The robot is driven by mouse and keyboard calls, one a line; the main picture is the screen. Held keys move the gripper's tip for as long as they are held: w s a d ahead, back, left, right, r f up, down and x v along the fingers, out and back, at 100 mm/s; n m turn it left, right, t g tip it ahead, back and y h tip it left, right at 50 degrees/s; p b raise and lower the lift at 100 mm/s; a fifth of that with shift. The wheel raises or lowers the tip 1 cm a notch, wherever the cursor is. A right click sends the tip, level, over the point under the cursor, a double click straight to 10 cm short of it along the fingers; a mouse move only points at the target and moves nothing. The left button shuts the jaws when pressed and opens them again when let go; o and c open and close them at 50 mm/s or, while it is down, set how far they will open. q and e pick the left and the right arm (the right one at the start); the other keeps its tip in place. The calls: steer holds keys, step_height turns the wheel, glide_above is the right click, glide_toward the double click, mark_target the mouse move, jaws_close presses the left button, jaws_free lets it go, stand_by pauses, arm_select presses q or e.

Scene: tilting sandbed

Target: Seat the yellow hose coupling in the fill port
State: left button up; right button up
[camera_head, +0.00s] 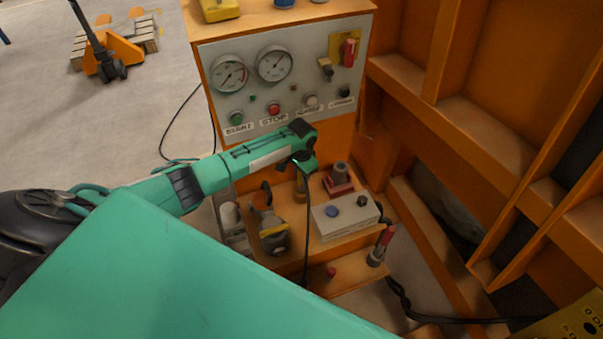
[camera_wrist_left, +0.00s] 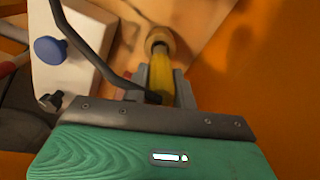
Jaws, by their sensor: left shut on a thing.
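My left gripper (camera_head: 303,168) points down over the orange shelf below the control panel. In the left wrist view the left gripper (camera_wrist_left: 165,85) is shut on the yellow hose coupling (camera_wrist_left: 180,84). A brass-coloured round end (camera_wrist_left: 159,40) shows beyond the fingertips, in line with the coupling. In the head view a small brass-yellow piece (camera_head: 299,191) shows just under the gripper. I cannot tell whether these brass parts belong to the coupling or the fill port, or whether the coupling is seated. A black hose (camera_head: 308,235) hangs down beside the gripper. My right gripper is not in view.
A white box with a blue knob (camera_head: 331,211) stands right of the gripper, a red-based fitting (camera_head: 339,180) behind it. A grey-and-yellow valve (camera_head: 272,230) is at left, a red-handled lever (camera_head: 382,244) at right. The gauge panel (camera_head: 285,85) rises behind.

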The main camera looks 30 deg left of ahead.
arm_select(q)
steer(key=shift+f+b, duration=1.25)
steer(key=shift+f, duration=0.8)
steer(key=o, duration=1.1)
step_height(320, 180, up, 14)
steer(key=shift+f+b, duration=0.1)
steer(key=shift+b, duration=0.45)
